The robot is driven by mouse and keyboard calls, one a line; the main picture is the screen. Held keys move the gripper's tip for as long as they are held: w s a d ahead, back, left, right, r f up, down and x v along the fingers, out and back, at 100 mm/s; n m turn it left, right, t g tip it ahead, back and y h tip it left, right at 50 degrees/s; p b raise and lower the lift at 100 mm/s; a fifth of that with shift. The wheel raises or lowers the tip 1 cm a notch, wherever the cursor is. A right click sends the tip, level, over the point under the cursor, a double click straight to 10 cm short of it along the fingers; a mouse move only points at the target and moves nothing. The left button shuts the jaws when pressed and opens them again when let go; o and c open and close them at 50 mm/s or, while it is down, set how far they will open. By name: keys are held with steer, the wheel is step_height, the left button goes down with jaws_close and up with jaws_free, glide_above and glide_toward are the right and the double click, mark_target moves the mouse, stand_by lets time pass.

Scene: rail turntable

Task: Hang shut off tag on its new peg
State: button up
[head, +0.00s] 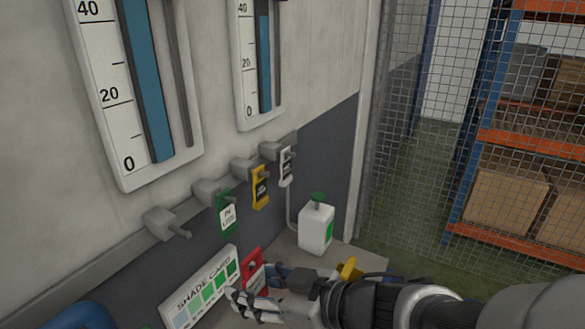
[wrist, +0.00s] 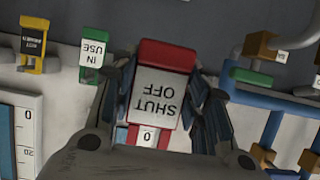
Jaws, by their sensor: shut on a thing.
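The shut off tag (head: 252,268) is red with a white face. My gripper (head: 262,289) is shut on it, one finger along each side, and holds it in front of the wall, below the peg row. In the wrist view the tag (wrist: 156,95) reads "SHUT OFF" upside down. The leftmost peg (head: 168,224) is bare. A green "IN USE" tag (head: 227,213) hangs on the second peg, a yellow tag (head: 260,186) on the third and a white tag (head: 286,166) on the fourth. The held tag is apart from the pegs.
A shade card (head: 203,290) stands below the pegs, close left of my gripper. A white bottle with a green cap (head: 316,228) stands on the bench at the right. Two gauges (head: 120,100) are on the wall above. A mesh fence (head: 425,150) stands farther right.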

steer(key=shift+d, duration=0.1)
steer(key=shift+s+d+b, duration=0.25)
steer(key=shift+d+b, duration=0.25)
steer(key=shift+b, duration=0.05)
steer(key=shift+s+d+b, duration=0.25)
steer(key=shift+d+b, duration=0.2)
steer(key=shift+b, duration=0.05)
steer(key=shift+s+d+r+b, duration=0.1)
steer(key=shift+s+d+b, duration=0.25)
steer(key=shift+d, duration=0.35)
steer(key=shift+s+d+b, duration=0.3)
steer(key=shift+s+d, duration=0.1)
steer(key=shift+d, duration=0.25)
steer(key=shift+s+d+r+b, duration=0.1)
steer(key=shift+s+d+b, duration=0.25)
steer(key=shift+d, duration=0.35)
steer(key=shift+w, duration=0.1)
